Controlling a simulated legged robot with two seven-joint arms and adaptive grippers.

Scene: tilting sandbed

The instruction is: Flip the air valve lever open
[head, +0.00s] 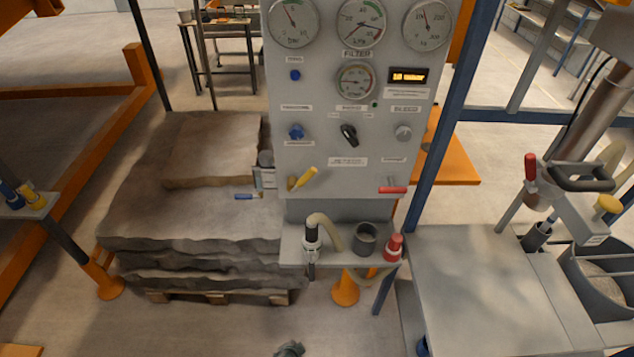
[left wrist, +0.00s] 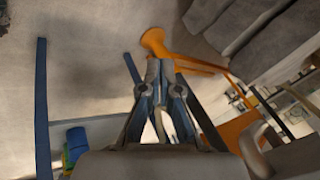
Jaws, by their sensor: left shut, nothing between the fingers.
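The grey control panel (head: 335,183) stands upright in the middle of the head view. A yellow lever (head: 303,180) sits low on its left side, slanting up to the right. A red lever (head: 392,189) sits low on its right side, with its handle level. A blue-handled lever (head: 246,196) sticks out at the panel's left side. The labels are too small to tell which is the air valve. My left gripper (left wrist: 160,68) is shut and empty in the left wrist view, apart from any lever. My right gripper does not show.
A small shelf (head: 350,258) under the panel holds a hose nozzle (head: 312,240), a dark cup (head: 364,238) and a red-topped bottle (head: 393,247). Stacked stone slabs (head: 190,225) lie left on a pallet. A grey table (head: 470,270) and a blue post (head: 440,140) stand right.

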